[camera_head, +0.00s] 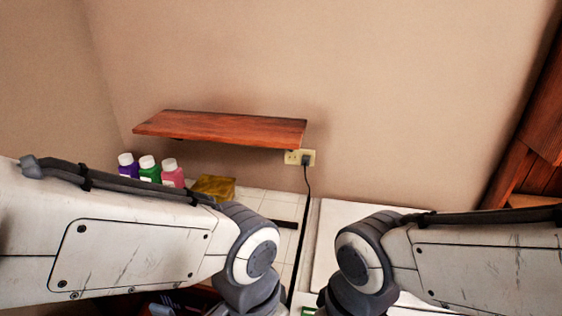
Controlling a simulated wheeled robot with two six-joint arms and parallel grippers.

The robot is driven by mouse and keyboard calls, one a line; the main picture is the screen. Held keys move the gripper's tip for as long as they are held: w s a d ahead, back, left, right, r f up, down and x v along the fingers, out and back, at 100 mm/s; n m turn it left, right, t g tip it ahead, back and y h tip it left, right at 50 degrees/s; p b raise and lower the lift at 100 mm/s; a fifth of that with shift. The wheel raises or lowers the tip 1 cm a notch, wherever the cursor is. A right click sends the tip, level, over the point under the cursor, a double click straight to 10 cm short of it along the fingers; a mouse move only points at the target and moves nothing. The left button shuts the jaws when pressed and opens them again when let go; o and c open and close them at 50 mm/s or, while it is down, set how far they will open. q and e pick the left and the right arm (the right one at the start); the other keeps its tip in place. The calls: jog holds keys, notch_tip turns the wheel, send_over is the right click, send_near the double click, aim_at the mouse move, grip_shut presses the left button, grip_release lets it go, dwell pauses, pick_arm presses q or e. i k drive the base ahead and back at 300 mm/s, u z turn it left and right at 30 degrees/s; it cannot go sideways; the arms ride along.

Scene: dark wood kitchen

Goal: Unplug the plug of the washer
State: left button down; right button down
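The black plug (306,160) sits in the right part of a pale wall socket (292,157), just below the right end of a wooden shelf. Its black cord (308,185) hangs down from it behind a white surface (345,212), which may be the washer's top and is partly hidden by my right arm. My two arms come in from the left and right, and both bend downward at the bottom middle. Neither gripper shows in this view, and both are apart from the plug.
A wooden shelf (220,129) juts from the wall. Purple (128,170), green (150,174) and pink (172,178) bottles and a yellow box (214,187) stand on a tiled counter (262,203). A wooden cabinet (530,150) is at the right. The wall right of the socket is bare.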

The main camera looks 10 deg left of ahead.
aim_at(306, 160)
jog(key=z, duration=0.15)
jog(key=k, duration=0.45)
jog(key=z, duration=0.6)
jog(key=k, duration=0.9)
jog(key=u, duration=0.1)
jog(key=i, duration=0.5)
jog(key=u, duration=0.9)
jog(key=i, duration=1.15)
jog(key=u, duration=0.05)
